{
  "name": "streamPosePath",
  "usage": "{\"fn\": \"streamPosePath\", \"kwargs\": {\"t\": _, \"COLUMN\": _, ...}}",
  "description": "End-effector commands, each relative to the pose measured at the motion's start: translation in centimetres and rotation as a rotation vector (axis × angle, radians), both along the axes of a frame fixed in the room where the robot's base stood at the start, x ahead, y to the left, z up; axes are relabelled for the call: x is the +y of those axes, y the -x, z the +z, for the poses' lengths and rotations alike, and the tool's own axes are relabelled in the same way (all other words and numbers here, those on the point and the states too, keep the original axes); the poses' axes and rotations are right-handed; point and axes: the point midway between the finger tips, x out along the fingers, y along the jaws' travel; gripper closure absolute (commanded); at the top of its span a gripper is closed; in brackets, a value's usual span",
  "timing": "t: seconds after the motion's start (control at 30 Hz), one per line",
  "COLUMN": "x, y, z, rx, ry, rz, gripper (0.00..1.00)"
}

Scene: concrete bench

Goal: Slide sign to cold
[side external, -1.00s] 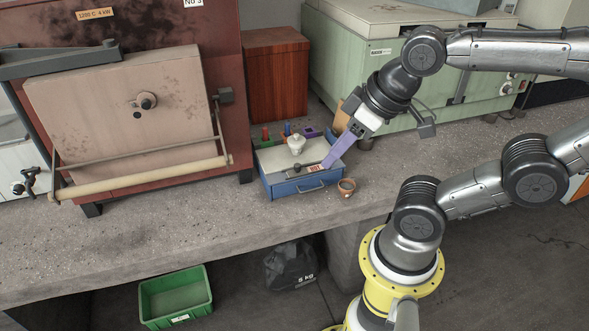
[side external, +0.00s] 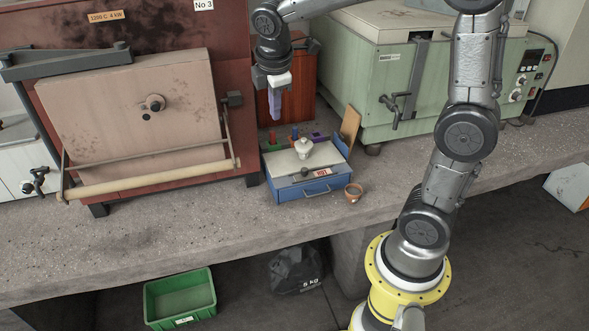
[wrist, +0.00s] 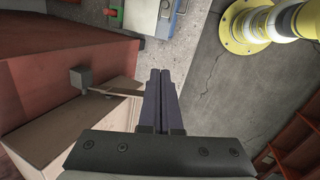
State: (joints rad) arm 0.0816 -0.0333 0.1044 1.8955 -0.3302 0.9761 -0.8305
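The sign (side external: 321,173) is a small plate with red "HOT" lettering, on the top front edge of a blue box with a pale top (side external: 283,163). A dark sliding piece (side external: 301,175) sits just left of the red lettering. No "cold" lettering is readable. My gripper (side external: 274,116) has purple fingers pointing down, above and behind the box's left side, clear of the sign. In the wrist view the fingers (wrist: 160,72) lie side by side, shut with nothing between them. Part of the blue box (wrist: 142,18) shows at the top there; the sign is not readable.
Red, blue and purple items sit behind. The red kiln (side external: 180,70) is close on the left, a green machine (side external: 410,80) on the right. Bench front is clear.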

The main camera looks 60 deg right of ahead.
Motion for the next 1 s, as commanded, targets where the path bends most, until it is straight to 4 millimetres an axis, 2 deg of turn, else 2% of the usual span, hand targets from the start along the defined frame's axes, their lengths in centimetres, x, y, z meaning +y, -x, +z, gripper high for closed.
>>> {"fn": "streamPosePath", "kwargs": {"t": 0.1, "x": -1.5, "y": -2.5, "z": -2.8, "rx": 0.092, "ry": 0.030, "rz": 0.040, "gripper": 1.00}}
{"fn": "streamPosePath", "kwargs": {"t": 0.3, "x": -3.7, "y": -5.5, "z": -8.2, "rx": 0.229, "ry": 0.061, "rz": 0.085, "gripper": 1.00}}
{"fn": "streamPosePath", "kwargs": {"t": 0.47, "x": -5.0, "y": -6.6, "z": -12.8, "rx": 0.320, "ry": 0.060, "rz": 0.081, "gripper": 1.00}}
{"fn": "streamPosePath", "kwargs": {"t": 0.6, "x": -5.6, "y": -6.4, "z": -15.8, "rx": 0.382, "ry": 0.048, "rz": 0.072, "gripper": 1.00}}
{"fn": "streamPosePath", "kwargs": {"t": 0.77, "x": -5.9, "y": -5.9, "z": -17.5, "rx": 0.420, "ry": 0.037, "rz": 0.066, "gripper": 1.00}}
{"fn": "streamPosePath", "kwargs": {"t": 1.0, "x": -6.0, "y": -5.8, "z": -17.7, "rx": 0.424, "ry": 0.036, "rz": 0.063, "gripper": 1.00}}
